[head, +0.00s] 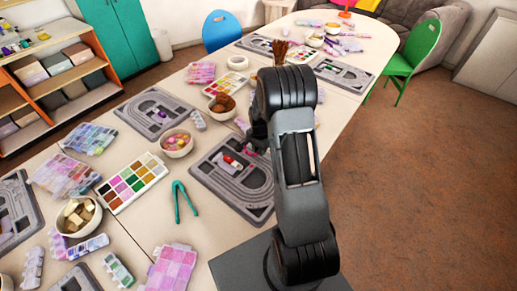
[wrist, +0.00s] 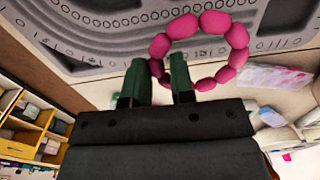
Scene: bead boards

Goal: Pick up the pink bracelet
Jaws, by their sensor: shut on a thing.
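The pink bracelet (wrist: 237,36), a ring of chunky pink beads, shows in the wrist view. My gripper (wrist: 160,70), with dark green fingers, is shut on the left part of its ring. The rest of the ring sticks out past the fingers to the right, in front of a grey bead board (wrist: 60,40). In the head view my gripper (head: 256,140) is over the far edge of a grey bead board (head: 258,208), mostly hidden by my arm. The bracelet is hard to make out there.
A bowl of colourful beads (head: 177,149) and a bowl of brown pieces (head: 222,108) stand left of my gripper. Green pliers (head: 180,200) and a paint-like palette (head: 132,183) lie nearer. Blue (head: 221,28) and green (head: 418,48) chairs flank the table.

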